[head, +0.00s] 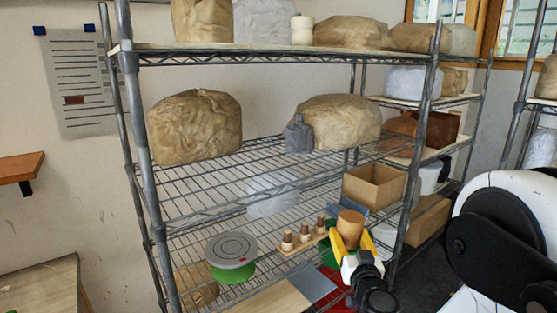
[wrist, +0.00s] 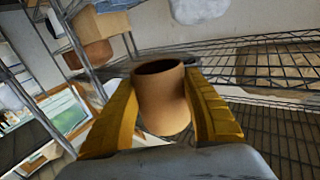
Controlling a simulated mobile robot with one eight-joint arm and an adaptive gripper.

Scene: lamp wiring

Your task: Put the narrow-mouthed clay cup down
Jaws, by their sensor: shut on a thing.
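The clay cup (wrist: 163,100) is an orange-brown vessel with a dark round mouth, seen between the two yellow fingers in the wrist view. It also shows in the head view (head: 350,225), above the fingers at the lower right of the rack. My gripper (head: 347,243) is shut on it, with one ridged finger on each side in the wrist view (wrist: 165,105). The cup appears held in front of the lower rack shelf. What lies directly beneath it is hidden by my gripper.
A wire rack (head: 200,190) fills the middle. Near the cup are a small board with several wooden-topped pieces (head: 304,236), a grey turntable on a green base (head: 231,249) and an open cardboard box (head: 373,187). Wrapped clay lumps (head: 195,126) sit higher. The middle wire shelf has bare room.

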